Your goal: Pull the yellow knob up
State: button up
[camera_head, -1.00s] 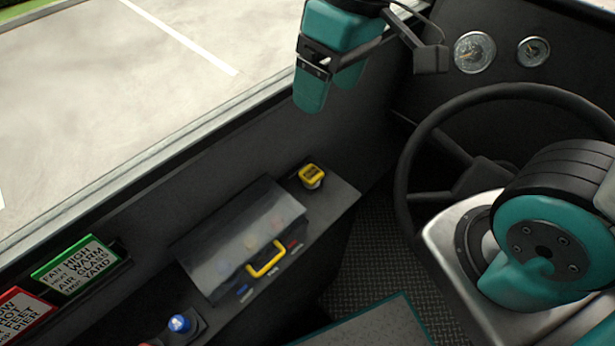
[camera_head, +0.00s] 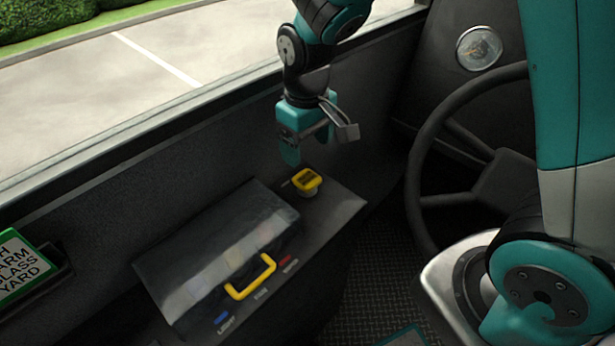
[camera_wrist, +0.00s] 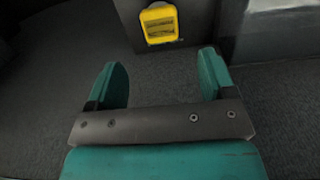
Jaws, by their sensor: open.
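The yellow knob (camera_head: 307,181) has a square yellow top on a pale stem and stands at the far end of the dark side console. It also shows in the wrist view (camera_wrist: 159,24), at the top centre, beyond my fingertips. My gripper (camera_head: 291,155) is above the console, a little above and left of the knob in the head view, and apart from it. In the wrist view my two teal fingers (camera_wrist: 162,72) are spread wide with nothing between them.
A dark box with a clear cover and yellow handle (camera_head: 250,277) sits on the console (camera_head: 345,203) nearer me. The steering wheel (camera_head: 425,160) is to the right. The window-side wall (camera_head: 200,165) runs close behind the console. A green-framed sign (camera_head: 18,265) is at left.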

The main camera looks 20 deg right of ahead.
aim_at(307, 178)
notch_tip(307, 178, down, 8)
jog(key=shift+f+b, duration=0.1)
jog(key=shift+b, duration=0.65)
jog(key=shift+c, duration=0.4)
jog(key=c, duration=1.2)
notch_tip(307, 178, up, 3)
jog(key=p, duration=0.3)
jog(key=shift+f, duration=0.2)
jog(key=shift+w+f, duration=0.1)
jog(key=o, duration=1.3)
